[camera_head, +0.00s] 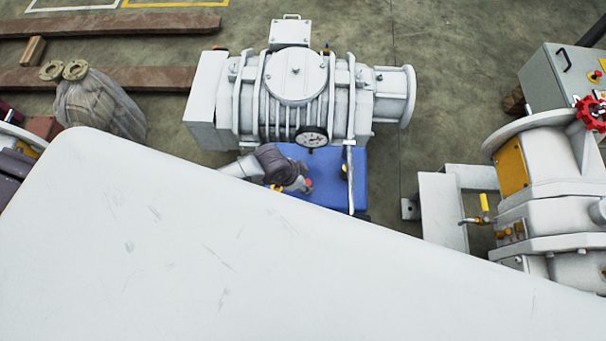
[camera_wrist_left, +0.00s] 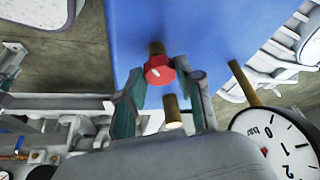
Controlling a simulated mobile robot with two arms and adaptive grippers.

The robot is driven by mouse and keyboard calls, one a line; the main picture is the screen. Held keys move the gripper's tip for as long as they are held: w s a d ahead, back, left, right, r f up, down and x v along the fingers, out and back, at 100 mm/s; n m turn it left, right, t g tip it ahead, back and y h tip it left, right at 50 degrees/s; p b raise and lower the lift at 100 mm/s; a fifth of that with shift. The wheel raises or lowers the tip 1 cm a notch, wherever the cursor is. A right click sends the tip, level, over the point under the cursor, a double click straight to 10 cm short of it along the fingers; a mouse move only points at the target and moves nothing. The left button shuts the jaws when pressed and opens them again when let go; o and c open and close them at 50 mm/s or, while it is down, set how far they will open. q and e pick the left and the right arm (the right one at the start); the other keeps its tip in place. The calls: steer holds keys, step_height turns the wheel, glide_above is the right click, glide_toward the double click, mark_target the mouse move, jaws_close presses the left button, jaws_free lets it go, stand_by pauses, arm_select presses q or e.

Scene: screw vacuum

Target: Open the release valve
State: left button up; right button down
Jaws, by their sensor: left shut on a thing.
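A small red knob (camera_head: 308,183) on a brass stem stands at the blue panel (camera_head: 335,180) of the white vacuum pump (camera_head: 297,85). It looks like the release valve. In the left wrist view the red knob (camera_wrist_left: 159,70) lies between the tips of my left gripper (camera_wrist_left: 167,80), which is shut on it. In the head view my left gripper (camera_head: 297,186) is below the pressure gauge, coming in from the left. The gauge (camera_head: 312,137) also shows in the left wrist view (camera_wrist_left: 280,140). My right gripper is not in view.
A brass cylinder (camera_wrist_left: 172,112) sits close below the knob between my fingers. Another brass rod (camera_wrist_left: 242,82) stands to the right. A white machine with a red handwheel (camera_head: 590,114) is at the right. The lower part of the head view is blocked.

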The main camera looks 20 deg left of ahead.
arm_select(q)
steer(key=n+p, duration=0.1)
steer(key=n+y+p, duration=0.1)
steer(key=n, duration=0.1)
steer(key=n+t+p, duration=0.1)
steer(key=shift+s+d+r+n+p, duration=0.15)
steer(key=shift+d+r+n+p, duration=0.1)
steer(key=shift+n+p, duration=0.15)
steer(key=n+y+p, duration=0.1)
steer(key=n, duration=0.2)
steer(key=shift+d+f+y, duration=0.1)
steer(key=shift+f+y, duration=0.05)
steer(key=shift+y, duration=0.15)
steer(key=shift+n+y, duration=0.3)
steer(key=shift+n, duration=0.5)
steer(key=shift+t, duration=0.3)
steer(key=o, duration=1.2)
steer(key=shift+c, duration=0.2)
steer(key=v, duration=1.2)
